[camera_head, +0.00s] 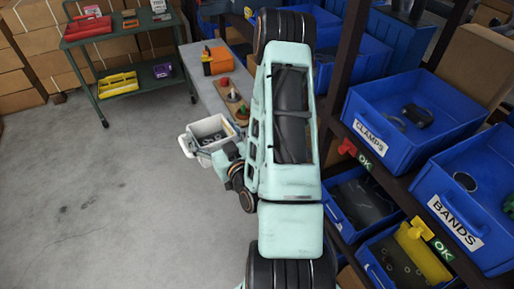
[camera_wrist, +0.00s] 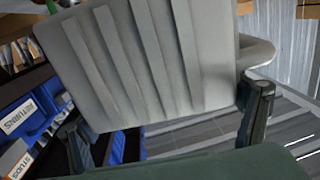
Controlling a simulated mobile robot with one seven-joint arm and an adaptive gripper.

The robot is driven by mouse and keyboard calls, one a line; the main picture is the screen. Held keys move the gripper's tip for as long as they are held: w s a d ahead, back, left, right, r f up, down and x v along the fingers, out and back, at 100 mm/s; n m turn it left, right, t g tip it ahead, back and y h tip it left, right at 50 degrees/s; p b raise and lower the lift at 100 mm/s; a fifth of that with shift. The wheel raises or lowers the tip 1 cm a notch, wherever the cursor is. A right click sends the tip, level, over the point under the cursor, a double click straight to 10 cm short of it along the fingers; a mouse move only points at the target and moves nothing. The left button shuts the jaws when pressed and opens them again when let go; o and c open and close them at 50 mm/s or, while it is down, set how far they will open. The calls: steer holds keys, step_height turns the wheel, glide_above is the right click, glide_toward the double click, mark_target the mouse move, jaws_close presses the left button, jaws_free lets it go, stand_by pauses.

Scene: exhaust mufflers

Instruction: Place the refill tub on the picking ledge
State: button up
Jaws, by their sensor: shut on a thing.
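The refill tub (camera_head: 191,147) is a pale grey-white open box with a side handle and small dark parts inside. My gripper (camera_head: 223,156) is shut on its near side in the head view. In the wrist view the tub's ribbed grey wall (camera_wrist: 150,60) fills the upper middle, between the two fingers of my gripper (camera_wrist: 165,128). A narrow grey ledge (camera_head: 199,82), which looks like the picking ledge, runs along the shelving just beyond the tub. The tub overlaps its near end in the picture; whether it touches is not clear. My arm hides part of the ledge.
An orange-and-black item (camera_head: 217,61) and a wooden strip with coloured knobs (camera_head: 232,97) occupy the ledge's right side. Blue bins (camera_head: 385,130) fill the racks at right. A green cart (camera_head: 125,70) stands at back left. The floor (camera_head: 90,190) at left is clear.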

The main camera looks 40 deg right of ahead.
steer(key=s+d+m+h, duration=0.1)
steer(key=s+d+h, duration=0.1)
steer(key=s+d, duration=0.7)
steer(key=w+d+f+b, duration=0.1)
steer(key=w+d+b, duration=0.3)
steer(key=b, duration=0.6)
steer(key=shift+d+f+b, duration=0.2)
steer(key=shift+f+b, duration=0.1)
steer(key=shift+f, duration=0.1)
steer(key=b, duration=0.2)
steer(key=shift+w+d+f+b, duration=0.1)
steer(key=shift+w+b, duration=0.05)
steer(key=shift+b, duration=0.2)
steer(key=shift+w+d+f+b, duration=0.85)
steer(key=shift+w+d+f, duration=0.3)
steer(key=shift+f, duration=0.6)
steer(key=shift+w+d+f+b, duration=0.9)
steer(key=shift+w+d+f, duration=0.2)
steer(key=shift+f, duration=0.7)
steer(key=shift+w+d+f+b, duration=0.85)
steer(key=shift+w+d+f, duration=0.25)
steer(key=shift+f, duration=0.65)
steer(key=shift+f, duration=0.1)
